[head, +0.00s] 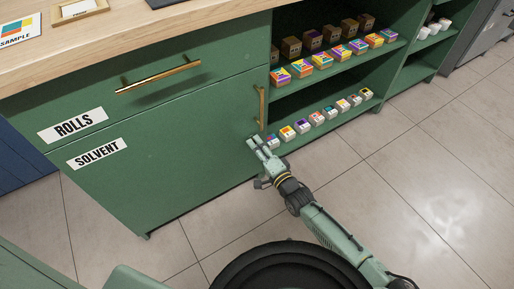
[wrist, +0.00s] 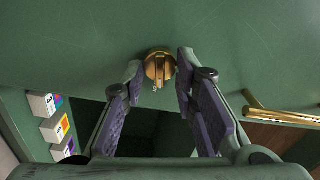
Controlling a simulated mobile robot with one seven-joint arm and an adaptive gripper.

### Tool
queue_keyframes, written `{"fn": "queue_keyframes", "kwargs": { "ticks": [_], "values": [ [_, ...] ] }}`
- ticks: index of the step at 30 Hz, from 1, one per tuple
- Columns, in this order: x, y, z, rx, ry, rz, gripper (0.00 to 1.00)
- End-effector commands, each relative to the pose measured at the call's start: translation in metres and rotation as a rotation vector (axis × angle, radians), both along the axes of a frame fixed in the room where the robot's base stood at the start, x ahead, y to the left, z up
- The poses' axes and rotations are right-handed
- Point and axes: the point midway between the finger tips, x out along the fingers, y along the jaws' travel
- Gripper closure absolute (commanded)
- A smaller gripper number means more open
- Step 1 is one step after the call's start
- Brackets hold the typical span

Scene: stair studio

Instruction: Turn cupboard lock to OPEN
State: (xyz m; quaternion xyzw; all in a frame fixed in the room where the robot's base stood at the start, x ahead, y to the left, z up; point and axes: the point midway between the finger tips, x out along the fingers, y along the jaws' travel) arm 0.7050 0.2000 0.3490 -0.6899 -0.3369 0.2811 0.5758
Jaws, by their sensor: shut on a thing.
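The cupboard lock is a round brass knob (wrist: 160,67) with a raised grip bar, on the green SOLVENT door (head: 180,150). In the wrist view it sits between my gripper's (wrist: 158,76) fingertips, which are closed in on its two sides. In the wrist view the bar appears roughly upright. In the head view my gripper (head: 257,142) is at the door's right edge, below the vertical brass handle (head: 261,108); the lock cannot be made out there. No OPEN marking is readable.
Open green shelves (head: 325,95) with small colourful boxes (head: 316,118) stand just right of the door. The ROLLS drawer (head: 140,95) with a brass handle (head: 158,77) is above. The handle also shows close to my gripper in the wrist view (wrist: 280,116). Tiled floor (head: 400,180) is clear at right.

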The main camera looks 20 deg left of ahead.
Motion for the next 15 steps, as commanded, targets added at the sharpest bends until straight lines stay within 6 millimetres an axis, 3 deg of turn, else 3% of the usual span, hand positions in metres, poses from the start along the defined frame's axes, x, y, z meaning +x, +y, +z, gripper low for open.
{"fn": "queue_keyframes", "kwargs": {
  "ticks": [15],
  "values": [
    [0.0000,0.0001,-0.0006,0.117,0.150,0.000,1.00]
  ]
}}
